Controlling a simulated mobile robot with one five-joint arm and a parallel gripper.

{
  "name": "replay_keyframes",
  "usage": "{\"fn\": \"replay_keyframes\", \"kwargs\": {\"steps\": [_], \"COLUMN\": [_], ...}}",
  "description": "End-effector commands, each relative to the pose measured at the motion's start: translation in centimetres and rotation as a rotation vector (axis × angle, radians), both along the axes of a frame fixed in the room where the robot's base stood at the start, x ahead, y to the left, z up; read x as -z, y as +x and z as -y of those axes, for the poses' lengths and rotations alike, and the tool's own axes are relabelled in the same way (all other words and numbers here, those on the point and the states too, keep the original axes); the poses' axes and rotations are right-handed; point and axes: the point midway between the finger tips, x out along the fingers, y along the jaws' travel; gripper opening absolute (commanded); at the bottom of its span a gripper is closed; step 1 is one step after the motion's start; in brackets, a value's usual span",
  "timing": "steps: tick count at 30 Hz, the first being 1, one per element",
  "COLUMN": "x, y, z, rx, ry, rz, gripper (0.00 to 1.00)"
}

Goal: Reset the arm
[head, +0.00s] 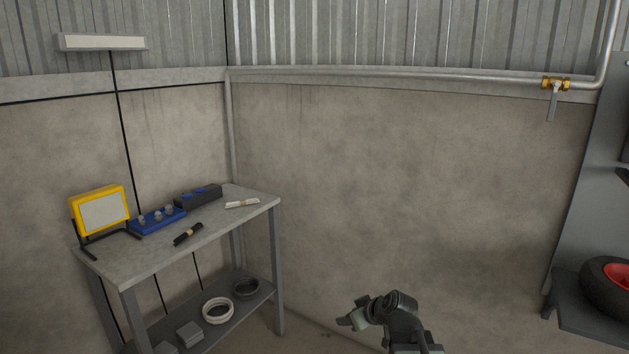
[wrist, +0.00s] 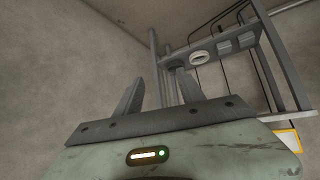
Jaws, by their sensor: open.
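My arm (head: 400,318) shows at the bottom of the head view, bent, with its grey-green gripper body (head: 358,319) on its left side. The fingers are too small to read in the head view. In the wrist view my gripper (wrist: 159,77) is open, its two grey fingers apart with nothing between them. A small yellow light bar and a green light glow on its body. The fingers touch nothing that I can see.
A workbench (head: 262,205) at left carries a yellow lamp (head: 101,211), a blue tray (head: 157,220) and a dark case (head: 198,195). A white ring (head: 217,310) lies on its lower shelf. A pipe valve (head: 555,86) and red-hubbed wheel (head: 608,285) are at right.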

Motion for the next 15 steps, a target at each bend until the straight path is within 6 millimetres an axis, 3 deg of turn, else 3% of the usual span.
{"fn": "replay_keyframes", "kwargs": {"steps": [1,3,9,12,13,15], "x": [2.1,4.4,7.3,7.5,7.5,3.9], "y": [-2.3,-5.7,-13.6,-16.5,-16.6,-16.5], "z": [-1.5,-1.3,4.6,6.1,5.9,5.8], "rx": [-0.011,0.031,0.34,0.535,0.591,0.576], "ry": [-0.03,-0.082,-0.214,-0.22,-0.197,-0.2], "rz": [-0.099,-0.262,-0.638,-0.783,-0.796,-0.79], "gripper": [0.46,0.46,0.46,0.46,0.46,0.46]}}
